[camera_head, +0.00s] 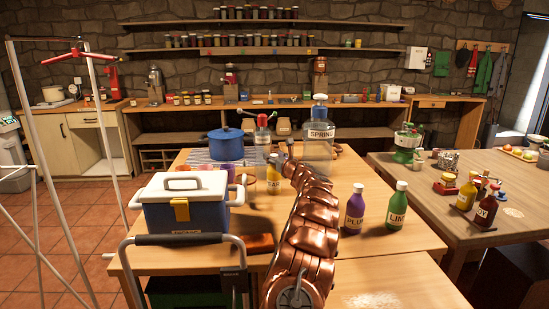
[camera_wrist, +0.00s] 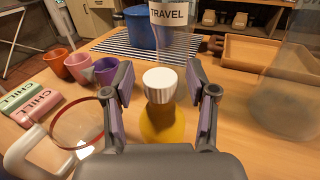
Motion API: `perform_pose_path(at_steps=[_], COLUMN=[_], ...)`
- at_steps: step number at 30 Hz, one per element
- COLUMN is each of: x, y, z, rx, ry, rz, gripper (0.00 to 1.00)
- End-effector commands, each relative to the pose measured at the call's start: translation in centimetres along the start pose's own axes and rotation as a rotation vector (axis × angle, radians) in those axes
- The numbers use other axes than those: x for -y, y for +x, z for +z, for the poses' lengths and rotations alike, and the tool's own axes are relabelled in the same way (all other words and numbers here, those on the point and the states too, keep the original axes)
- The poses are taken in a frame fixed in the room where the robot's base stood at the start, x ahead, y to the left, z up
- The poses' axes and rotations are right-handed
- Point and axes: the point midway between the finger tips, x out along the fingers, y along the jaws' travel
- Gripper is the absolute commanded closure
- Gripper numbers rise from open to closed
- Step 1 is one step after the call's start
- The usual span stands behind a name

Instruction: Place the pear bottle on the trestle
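The pear bottle (camera_head: 274,176) is yellow with a white cap and stands upright on the near wooden table (camera_head: 360,262). Its label is partly hidden by my copper arm. In the wrist view the bottle (camera_wrist: 162,125) is straight ahead, between the fingers of my gripper (camera_wrist: 161,80). The fingers are apart, one on each side of the cap, with gaps showing on both sides. The lower part of the bottle is hidden behind the gripper body. No thing is clearly marked as the trestle, and I cannot tell which one it is.
A cooler box (camera_head: 186,217), blue pot (camera_head: 226,144), large SPRING jar (camera_head: 319,142), plum bottle (camera_head: 355,209) and lime bottle (camera_head: 397,207) share the table. Cups (camera_wrist: 78,66) and a glass mug (camera_wrist: 76,124) stand left of the bottle. A wooden tray (camera_wrist: 251,52) lies beyond.

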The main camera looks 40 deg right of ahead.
Motion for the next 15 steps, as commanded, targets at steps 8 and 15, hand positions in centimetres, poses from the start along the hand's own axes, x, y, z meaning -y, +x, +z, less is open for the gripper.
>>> perform_pose_path(at_steps=[8, 15], x=[0.0, 0.2], y=[0.0, -1.3], z=[0.3, 0.4], rx=[0.000, 0.000], ry=[0.000, 0.003], rz=[0.000, -0.004], gripper=[0.43, 0.43])
